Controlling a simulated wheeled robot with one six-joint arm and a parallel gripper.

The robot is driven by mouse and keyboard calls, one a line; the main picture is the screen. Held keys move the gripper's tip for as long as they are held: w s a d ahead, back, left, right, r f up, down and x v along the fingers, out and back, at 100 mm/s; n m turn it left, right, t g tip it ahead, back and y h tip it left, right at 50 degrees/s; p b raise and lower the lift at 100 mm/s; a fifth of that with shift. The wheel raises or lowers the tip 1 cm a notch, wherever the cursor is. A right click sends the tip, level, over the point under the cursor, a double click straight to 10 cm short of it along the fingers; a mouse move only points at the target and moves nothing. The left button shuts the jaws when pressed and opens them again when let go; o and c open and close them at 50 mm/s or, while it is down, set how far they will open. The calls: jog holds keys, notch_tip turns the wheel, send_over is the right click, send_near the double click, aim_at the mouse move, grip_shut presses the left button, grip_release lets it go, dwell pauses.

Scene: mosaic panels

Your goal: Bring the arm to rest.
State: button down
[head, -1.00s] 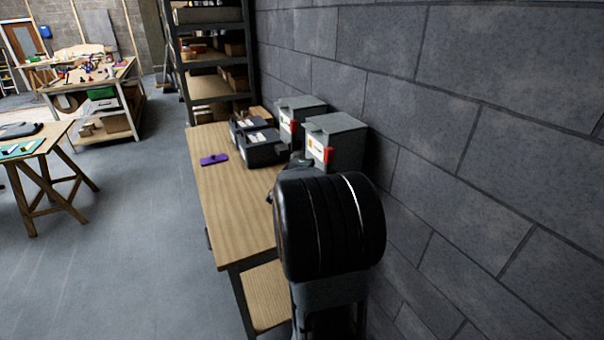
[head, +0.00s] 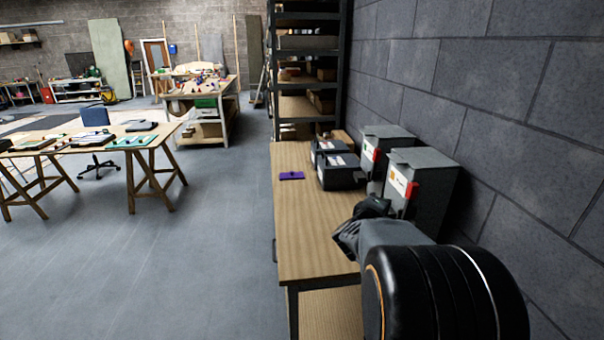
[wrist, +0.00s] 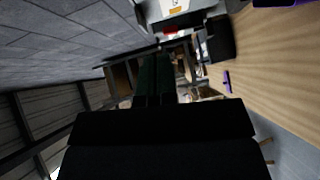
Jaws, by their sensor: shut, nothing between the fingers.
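My arm (head: 440,290) rises at the lower right in the head view, over the near end of the wooden side table and close to the block wall. Its wrist end (head: 362,222) is folded behind the thick black joint, so the fingertips cannot be made out there. In the wrist view my gripper (wrist: 154,72) shows as two dark fingers side by side, closed together with nothing between them. No object is held.
Grey boxes with red latches (head: 418,187) and black bins (head: 340,171) stand on the side table (head: 305,220) along the wall (head: 520,110). A purple piece (head: 291,176) lies near its left edge. A shelf rack (head: 308,60) stands behind. Open floor (head: 190,260) lies left.

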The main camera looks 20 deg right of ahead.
jog(key=w+a+f+m+t+y, duration=0.1)
jog(key=w+a+f+m+y, duration=0.1)
jog(key=a+f+m+y, duration=0.25)
jog(key=w+a+f+m+t+y, duration=0.1)
jog(key=a+f+y, duration=0.2)
jog(key=a+y, duration=0.4)
jog(key=s+a+r+g+y, duration=0.2)
jog(key=s+a+g, duration=0.3)
jog(key=s+a, duration=0.9)
jog(key=a+n+y, duration=0.1)
jog(key=a, duration=0.3)
jog(key=shift+s, duration=0.35)
jog(key=shift+y, duration=0.25)
